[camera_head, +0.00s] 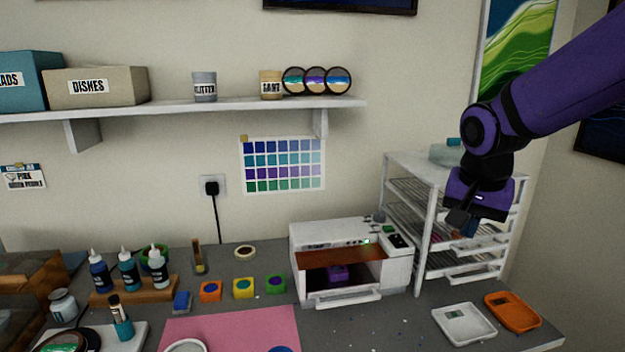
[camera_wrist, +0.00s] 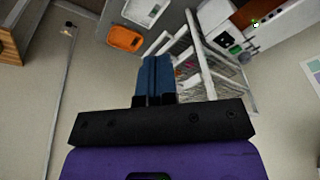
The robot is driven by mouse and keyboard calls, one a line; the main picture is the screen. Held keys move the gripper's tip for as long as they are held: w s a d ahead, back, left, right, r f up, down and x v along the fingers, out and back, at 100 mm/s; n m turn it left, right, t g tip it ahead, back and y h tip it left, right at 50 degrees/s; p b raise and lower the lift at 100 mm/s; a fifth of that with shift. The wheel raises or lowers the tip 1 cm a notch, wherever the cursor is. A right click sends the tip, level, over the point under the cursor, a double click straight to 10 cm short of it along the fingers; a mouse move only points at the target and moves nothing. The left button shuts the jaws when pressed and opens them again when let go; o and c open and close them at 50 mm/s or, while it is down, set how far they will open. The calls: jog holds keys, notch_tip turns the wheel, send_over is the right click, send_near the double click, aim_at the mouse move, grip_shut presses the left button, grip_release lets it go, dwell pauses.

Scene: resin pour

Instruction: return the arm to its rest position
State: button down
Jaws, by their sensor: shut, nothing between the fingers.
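My purple arm reaches in from the upper right in the head view. My gripper (camera_head: 463,222) hangs in front of the white wire rack at the right end of the bench, above the worktop. In the wrist view my gripper (camera_wrist: 155,72) has its blue fingers together, with nothing visible between them. The fingers look clear of the rack, though the gap is hard to judge.
The white rack (camera_head: 421,235) stands behind my gripper, beside a white curing box (camera_head: 341,296) with an open front and a purple item inside. A white tray (camera_head: 464,325) and an orange tray (camera_head: 512,312) lie below. A shelf (camera_head: 190,108) runs along the wall.

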jog(key=s+d+r+n+t, duration=0.1)
jog(key=s+r+n, duration=0.2)
jog(key=s, duration=0.6)
jog(key=s+d+r+n+t+y, duration=0.1)
jog(key=s+d+r+n+t, duration=0.1)
jog(key=s, duration=0.7)
jog(key=shift+d+r+n, duration=0.3)
jog(key=shift+r+n, duration=0.35)
jog(key=shift+n, duration=0.15)
